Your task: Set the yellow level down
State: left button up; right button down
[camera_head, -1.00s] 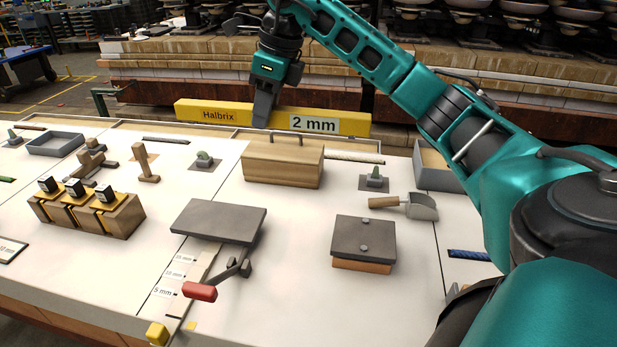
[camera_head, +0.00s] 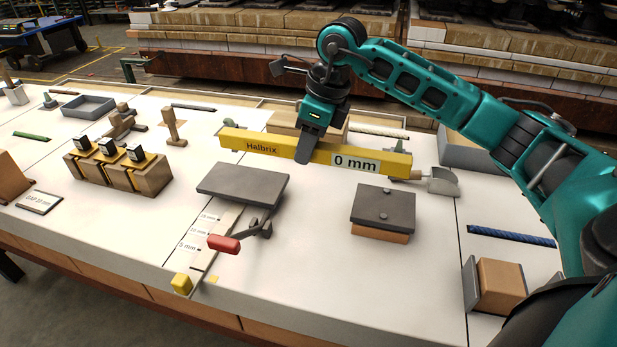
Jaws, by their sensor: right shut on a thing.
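The yellow level (camera_head: 238,139) is a long bar marked "Halbrix", with a white label (camera_head: 355,163) that reads "0 mm". My right gripper (camera_head: 303,152) is shut on the level near its middle, coming from above. The level looks to be held above the table (camera_head: 330,262), in front of a wooden box (camera_head: 284,122) that it partly hides. I cannot tell the exact height of the gap. My left gripper is not in view.
A dark grey plate (camera_head: 242,184) lies in front of the level, with a red-handled clamp (camera_head: 224,243) below it. A brick with a grey plate on top (camera_head: 384,208) stands to the right. A scoop (camera_head: 441,182) lies behind it. White table is bare between them.

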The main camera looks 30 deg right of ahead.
notch_tip(320, 180, down, 3)
jog(key=shift+r, duration=0.1)
notch_tip(320, 180, down, 4)
jog(key=shift+f+b, duration=0.1)
jog(key=shift+b, duration=0.3)
jog(key=shift+f, duration=0.2)
jog(key=c, duration=0.8)
grip_release()
jog(key=shift+o, duration=0.2)
